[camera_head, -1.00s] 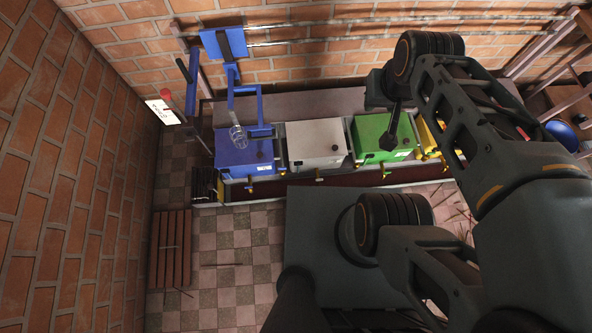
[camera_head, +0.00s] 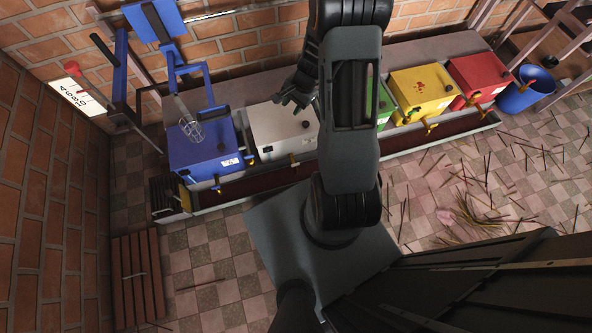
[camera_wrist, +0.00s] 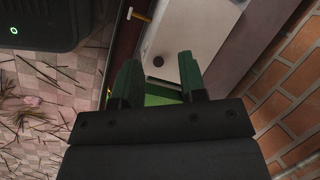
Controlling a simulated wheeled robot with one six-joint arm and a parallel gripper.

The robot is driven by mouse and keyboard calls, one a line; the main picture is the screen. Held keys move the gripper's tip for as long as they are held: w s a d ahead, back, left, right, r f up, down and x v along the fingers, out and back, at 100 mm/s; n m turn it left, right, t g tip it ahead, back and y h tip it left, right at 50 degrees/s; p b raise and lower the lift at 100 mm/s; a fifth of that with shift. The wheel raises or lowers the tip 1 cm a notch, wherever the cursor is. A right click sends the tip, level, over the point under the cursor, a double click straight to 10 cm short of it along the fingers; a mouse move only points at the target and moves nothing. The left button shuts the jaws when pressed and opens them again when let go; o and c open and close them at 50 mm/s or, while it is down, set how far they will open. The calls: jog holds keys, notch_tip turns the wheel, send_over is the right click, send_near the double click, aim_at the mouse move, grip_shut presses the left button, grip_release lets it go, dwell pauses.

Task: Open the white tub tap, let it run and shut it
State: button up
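The white tub (camera_head: 280,133) stands between the blue tub (camera_head: 203,152) and the green tub (camera_head: 384,104), its lid closed. Its small brass tap (camera_head: 294,164) is on the front face; I cannot tell its handle's setting. My gripper (camera_head: 285,98) hangs above the back part of the white tub, apart from the tap. In the wrist view, my gripper (camera_wrist: 160,78) is open and empty, with the white tub (camera_wrist: 190,32) beyond the fingertips. A tan tap part (camera_wrist: 141,16) shows at that tub's edge, away from the fingers.
The tubs stand in a row over a dark red trough (camera_head: 265,180). Yellow (camera_head: 425,88) and red (camera_head: 480,72) tubs and a blue bucket (camera_head: 525,90) are to the right. A blue frame with a whisk (camera_head: 190,128) rises over the blue tub. Loose sticks litter the right floor.

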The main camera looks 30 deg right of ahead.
aim_at(296, 164)
jog(key=s+d+f+m+b, duration=0.2)
jog(key=f+m+b, duration=0.1)
jog(key=f, duration=1)
jog(key=s+d+f+m+b, duration=0.2)
jog(key=d+f+m+b, duration=0.15)
jog(key=f, duration=0.95)
jog(key=shift+m+y, duration=0.25)
jog(key=shift+y, duration=0.15)
jog(key=b+x, duration=0.1)
jog(key=x, duration=0.3)
jog(key=b+x, duration=0.2)
jog(key=x, duration=0.2)
jog(key=b+x, duration=0.2)
jog(key=x, duration=0.2)
jog(key=shift+s+a, duration=0.35)
jog(key=shift+b+x, duration=0.4)
jog(key=shift+x, duration=0.6)
jog(key=shift+c, duration=0.4)
grip_shut()
